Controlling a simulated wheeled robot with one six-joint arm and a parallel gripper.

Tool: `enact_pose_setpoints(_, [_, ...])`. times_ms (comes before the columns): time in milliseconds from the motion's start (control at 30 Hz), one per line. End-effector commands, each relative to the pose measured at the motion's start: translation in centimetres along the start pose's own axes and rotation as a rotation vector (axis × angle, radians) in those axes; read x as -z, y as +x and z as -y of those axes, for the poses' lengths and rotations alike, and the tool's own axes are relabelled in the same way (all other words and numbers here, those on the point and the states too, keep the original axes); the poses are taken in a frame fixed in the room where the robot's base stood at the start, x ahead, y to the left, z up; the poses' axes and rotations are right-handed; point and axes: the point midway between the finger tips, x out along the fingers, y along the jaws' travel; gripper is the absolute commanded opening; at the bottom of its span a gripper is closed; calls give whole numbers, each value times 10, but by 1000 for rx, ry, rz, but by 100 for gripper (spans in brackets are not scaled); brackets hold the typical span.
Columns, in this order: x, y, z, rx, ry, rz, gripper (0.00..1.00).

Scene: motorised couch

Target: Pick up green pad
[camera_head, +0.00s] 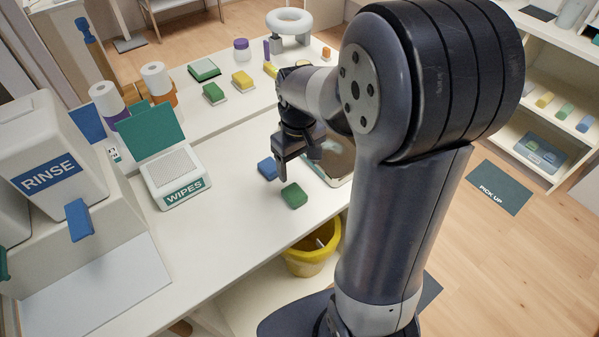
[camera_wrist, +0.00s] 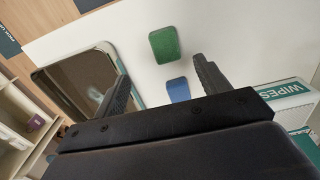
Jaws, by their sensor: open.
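A green pad (camera_head: 294,195) lies flat on the white counter, just in front of a blue pad (camera_head: 267,168). My gripper (camera_head: 297,166) points down over the counter, close to both pads. In the wrist view the green pad (camera_wrist: 164,45) shows beyond my fingertips (camera_wrist: 160,75), and the blue pad (camera_wrist: 178,90) shows between the fingers, nearer the palm. The fingers are apart, with nothing held. Another green pad (camera_head: 213,93) sits farther back on the counter.
A wipes box (camera_head: 178,180) with its lid raised stands left of the pads. A tray with a shiny surface (camera_wrist: 80,85) lies on the other side. A yellow bucket (camera_head: 310,258) is below the counter edge. A yellow pad (camera_head: 242,81) is at the back.

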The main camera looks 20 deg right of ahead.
Motion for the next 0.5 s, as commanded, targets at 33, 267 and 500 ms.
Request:
enact_pose_setpoints(33, [1, 5, 0, 2, -3, 4, 71])
enact_pose_setpoints(267, [1, 39, 0, 2, -4, 7, 71])
enact_pose_setpoints(500, [2, 59, 1, 1, -4, 3, 71])
